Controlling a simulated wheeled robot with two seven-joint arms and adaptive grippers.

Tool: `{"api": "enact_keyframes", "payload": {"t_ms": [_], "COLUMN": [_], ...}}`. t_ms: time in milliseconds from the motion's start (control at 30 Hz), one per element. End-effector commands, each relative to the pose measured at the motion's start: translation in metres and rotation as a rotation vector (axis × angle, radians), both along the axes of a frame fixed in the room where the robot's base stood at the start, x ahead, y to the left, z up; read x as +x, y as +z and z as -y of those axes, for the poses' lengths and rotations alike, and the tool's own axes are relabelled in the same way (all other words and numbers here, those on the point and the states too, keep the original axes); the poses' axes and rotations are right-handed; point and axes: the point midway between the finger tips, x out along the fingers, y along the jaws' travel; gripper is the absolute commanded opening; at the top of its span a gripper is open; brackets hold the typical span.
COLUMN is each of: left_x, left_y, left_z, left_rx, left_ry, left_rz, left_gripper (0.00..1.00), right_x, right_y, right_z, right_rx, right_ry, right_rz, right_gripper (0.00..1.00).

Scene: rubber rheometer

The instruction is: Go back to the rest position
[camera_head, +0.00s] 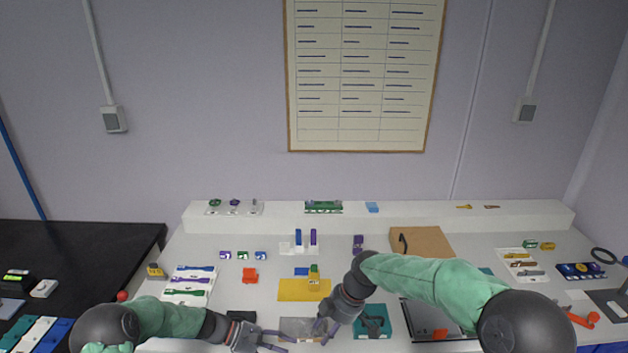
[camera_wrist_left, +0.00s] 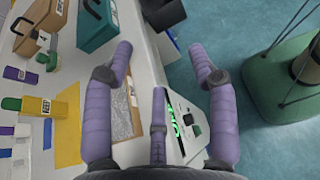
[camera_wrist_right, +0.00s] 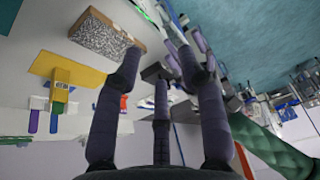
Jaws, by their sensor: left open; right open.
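My right gripper (camera_head: 325,332) is open and empty, low over the front middle of the white table (camera_head: 210,325). My left gripper (camera_head: 276,341) is open and empty just left of it, near the table's front edge. A speckled grey, brown-edged block (camera_head: 297,327) lies between and behind them, partly covered by the fingers in the head view. In the right wrist view, the block (camera_wrist_right: 105,34) lies left of the open fingers.
A yellow mat (camera_head: 290,291) with a green-topped yellow item (camera_head: 314,279) lies behind the block. A teal case (camera_head: 372,320) stands right of my right gripper. Several small tools and parts cover the table's sides. A white shelf (camera_head: 400,213) runs along the back.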

Motion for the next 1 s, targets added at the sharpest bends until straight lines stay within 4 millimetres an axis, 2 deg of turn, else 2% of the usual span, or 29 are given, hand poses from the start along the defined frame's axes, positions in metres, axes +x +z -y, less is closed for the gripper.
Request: {"api": "enact_keyframes", "payload": {"t_ms": [367, 567, 667, 800, 900, 1000], "left_x": [-0.045, -0.087, -0.118, -0.165, -0.193, -0.215], "left_y": [-0.071, -0.122, -0.154, -0.193, -0.211, -0.221], "left_z": [0.002, -0.003, -0.009, -0.019, -0.023, -0.023], "left_rx": [0.189, 0.335, 0.428, 0.553, 0.613, 0.645], "left_ry": [-0.097, -0.217, -0.321, -0.512, -0.651, -0.776], "left_rz": [0.064, 0.147, 0.225, 0.391, 0.533, 0.681], "left_gripper": [0.58, 0.58, 0.58, 0.58, 0.58, 0.58], "right_x": [-0.015, -0.038, -0.062, -0.107, -0.145, -0.181], "right_y": [-0.077, -0.139, -0.181, -0.240, -0.274, -0.298], "right_z": [0.013, 0.025, 0.034, 0.047, 0.054, 0.059], "right_rx": [-0.011, -0.020, -0.025, -0.029, -0.029, -0.024], "right_ry": [-0.244, -0.459, -0.617, -0.890, -1.086, -1.266], "right_rz": [-0.095, -0.176, -0.237, -0.337, -0.407, -0.471], "right_gripper": [0.40, 0.40, 0.40, 0.40, 0.40, 0.40]}}
